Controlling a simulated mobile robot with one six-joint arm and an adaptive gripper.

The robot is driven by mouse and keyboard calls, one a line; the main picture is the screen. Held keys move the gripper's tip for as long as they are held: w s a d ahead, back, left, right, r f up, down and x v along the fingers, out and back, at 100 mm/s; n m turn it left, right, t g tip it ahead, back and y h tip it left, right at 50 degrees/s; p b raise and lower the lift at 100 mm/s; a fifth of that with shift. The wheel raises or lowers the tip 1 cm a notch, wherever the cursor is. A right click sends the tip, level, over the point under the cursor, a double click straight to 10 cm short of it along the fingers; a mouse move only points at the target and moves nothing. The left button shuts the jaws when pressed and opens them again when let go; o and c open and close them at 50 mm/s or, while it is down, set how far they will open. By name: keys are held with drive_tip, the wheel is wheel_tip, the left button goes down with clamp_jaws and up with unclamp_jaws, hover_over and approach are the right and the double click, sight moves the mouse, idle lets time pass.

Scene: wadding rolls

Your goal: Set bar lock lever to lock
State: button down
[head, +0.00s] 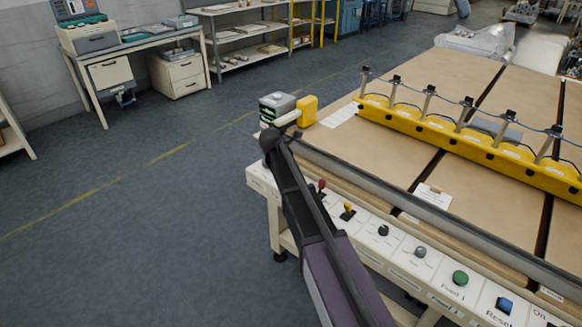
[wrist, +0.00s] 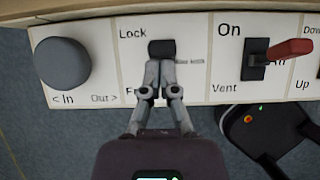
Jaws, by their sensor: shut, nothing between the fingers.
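The bar lock lever (wrist: 161,48) shows in the wrist view as a dark block on a white panel, level with the word Lock. The lower label beneath it is mostly covered by my fingers. My gripper (wrist: 161,64) is shut and empty, with its fingertips just below the lever's dark end, over the middle of the panel. I cannot tell whether they touch it. The fingers hide the lever's base and slot. In the head view my arm covers the left end of the control row, and neither lever nor gripper can be made out there.
In the wrist view a round grey knob (wrist: 62,64) is left of the lever, and a red On/Vent lever (wrist: 290,50) is right. The floor to the left is clear.

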drive_tip(key=shift+s, duration=0.1)
drive_tip(key=shift+s+a+r, duration=0.25)
drive_tip(key=shift+s+a, duration=0.05)
drive_tip(key=shift+a, duration=0.1)
drive_tip(key=p+v, duration=1)
drive_tip(key=v, duration=0.2)
drive_tip(key=shift+s+a+f, duration=0.3)
drive_tip(key=shift+s+a, duration=0.05)
drive_tip(key=shift+a, duration=0.05)
drive_tip(key=shift+s, duration=0.1)
idle(0.4)
